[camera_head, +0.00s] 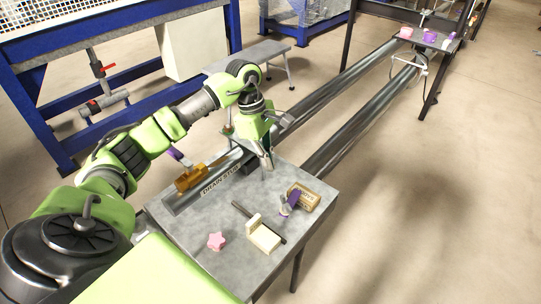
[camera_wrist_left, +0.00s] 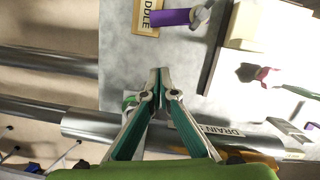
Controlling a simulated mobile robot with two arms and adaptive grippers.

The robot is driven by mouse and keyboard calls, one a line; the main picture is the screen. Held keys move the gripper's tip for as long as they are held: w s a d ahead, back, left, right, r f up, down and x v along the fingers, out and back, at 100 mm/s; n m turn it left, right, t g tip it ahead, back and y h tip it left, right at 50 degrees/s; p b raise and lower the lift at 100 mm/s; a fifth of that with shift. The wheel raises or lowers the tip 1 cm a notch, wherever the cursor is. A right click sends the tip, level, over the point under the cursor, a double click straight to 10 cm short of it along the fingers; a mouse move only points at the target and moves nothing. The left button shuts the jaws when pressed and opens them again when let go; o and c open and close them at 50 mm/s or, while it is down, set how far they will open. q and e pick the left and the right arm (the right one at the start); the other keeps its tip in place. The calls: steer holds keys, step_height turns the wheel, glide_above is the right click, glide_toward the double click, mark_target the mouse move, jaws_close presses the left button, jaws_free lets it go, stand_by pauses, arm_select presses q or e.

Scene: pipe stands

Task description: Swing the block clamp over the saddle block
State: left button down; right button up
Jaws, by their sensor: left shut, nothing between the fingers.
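The saddle block (camera_head: 309,193) is a tan box on the right part of the grey table; its lettered face (camera_wrist_left: 145,30) shows at the top of the left wrist view. The block clamp (camera_head: 291,200), with a purple handle (camera_wrist_left: 170,17) and grey metal end, is at the block's near left side. The handle overlaps the block's edge in the picture; I cannot tell whether they touch. My left gripper (camera_head: 268,163) is over the table's far part, left of and behind the block. Its fingertips (camera_wrist_left: 159,76) are together and empty, apart from the clamp.
A drain stub pipe (camera_head: 182,206) with an orange clamp (camera_head: 190,178) lies along the table's left edge. A cream block (camera_head: 264,238) and pink star knob (camera_head: 216,241) are at the front. Long pipes (camera_head: 362,113) run to a far stand (camera_head: 428,42).

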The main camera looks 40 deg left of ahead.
mark_target(288, 192)
arm_select(q)
steer(key=p+x, duration=0.2)
steer(key=x, duration=0.3)
steer(key=shift+d+f, duration=0.15)
steer(key=shift+f, duration=0.2)
steer(key=d, duration=0.1)
steer(key=d+p, duration=0.2)
steer(key=shift+w+f, duration=0.15)
steer(key=shift+w, duration=0.1)
steer(key=shift+d+f, duration=0.1)
steer(key=shift+d, duration=0.4)
steer(key=shift+f, duration=0.1)
steer(key=shift+a, duration=0.1)
